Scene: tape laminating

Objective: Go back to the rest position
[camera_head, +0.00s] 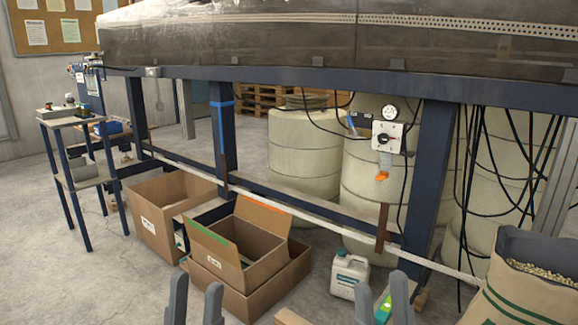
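My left gripper (196,300) shows at the bottom edge, left of centre. Its two grey fingers point up with a gap between them, open, and nothing shows in it. My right gripper (382,294) is at the bottom edge, right of centre. Its two fingers stand apart in the same way.
Open cardboard boxes (215,258) stand on the floor ahead. A white jug (348,276) is left of my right gripper. A paper sack of pellets (515,290) is at the lower right. A dark blue machine frame (432,160) runs across. Bare floor lies at the left.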

